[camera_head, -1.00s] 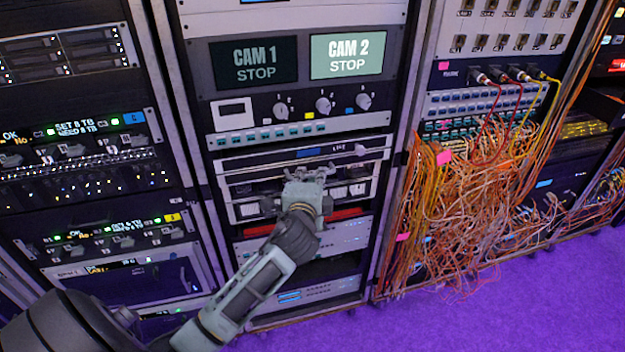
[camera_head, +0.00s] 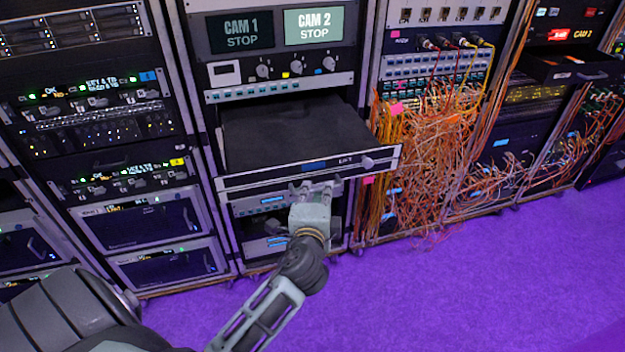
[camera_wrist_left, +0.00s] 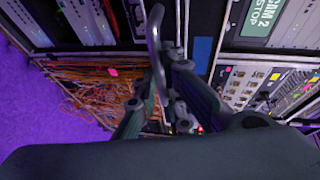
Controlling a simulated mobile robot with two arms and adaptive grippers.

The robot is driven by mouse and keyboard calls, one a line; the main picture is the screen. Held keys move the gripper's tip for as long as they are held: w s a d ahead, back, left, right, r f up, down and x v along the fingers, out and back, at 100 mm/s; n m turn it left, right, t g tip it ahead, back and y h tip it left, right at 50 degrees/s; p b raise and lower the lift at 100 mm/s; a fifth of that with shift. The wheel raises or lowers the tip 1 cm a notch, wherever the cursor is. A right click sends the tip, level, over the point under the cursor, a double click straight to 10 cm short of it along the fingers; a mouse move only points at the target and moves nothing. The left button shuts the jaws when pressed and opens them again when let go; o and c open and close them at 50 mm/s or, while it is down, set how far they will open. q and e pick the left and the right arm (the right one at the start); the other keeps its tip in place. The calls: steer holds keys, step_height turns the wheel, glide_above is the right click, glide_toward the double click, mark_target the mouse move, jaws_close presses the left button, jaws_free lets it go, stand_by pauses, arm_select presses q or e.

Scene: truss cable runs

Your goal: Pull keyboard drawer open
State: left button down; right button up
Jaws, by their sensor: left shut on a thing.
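The keyboard drawer (camera_head: 290,130) stands well out of the middle rack in the head view, with its flat dark top showing and its pale front panel (camera_head: 255,178) facing me. No keys can be made out on it. My left gripper (camera_head: 315,187) is at the lower edge of that front and shut on its handle. My gripper's body hides most of the handle in the head view. In the left wrist view, the left gripper's fingers (camera_wrist_left: 166,92) close around a curved grey handle (camera_wrist_left: 155,40). My right gripper is in neither view.
Screens reading CAM 1 (camera_head: 240,31) and CAM 2 (camera_head: 314,24) sit above the drawer. A tangle of orange cables (camera_head: 425,150) hangs close to the right. Another rack (camera_head: 95,110) stands at the left. The purple floor (camera_head: 450,290) in front is clear.

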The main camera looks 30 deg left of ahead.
arm_select(q)
steer(key=shift+s+d+f, duration=0.15)
steer(key=shift+s+d, duration=0.75)
steer(key=shift+d, duration=0.15)
steer(key=c, duration=1.8)
jaws_free()
steer(key=shift+c, duration=0.2)
steer(key=v, duration=1.2)
steer(key=shift+a, duration=0.1)
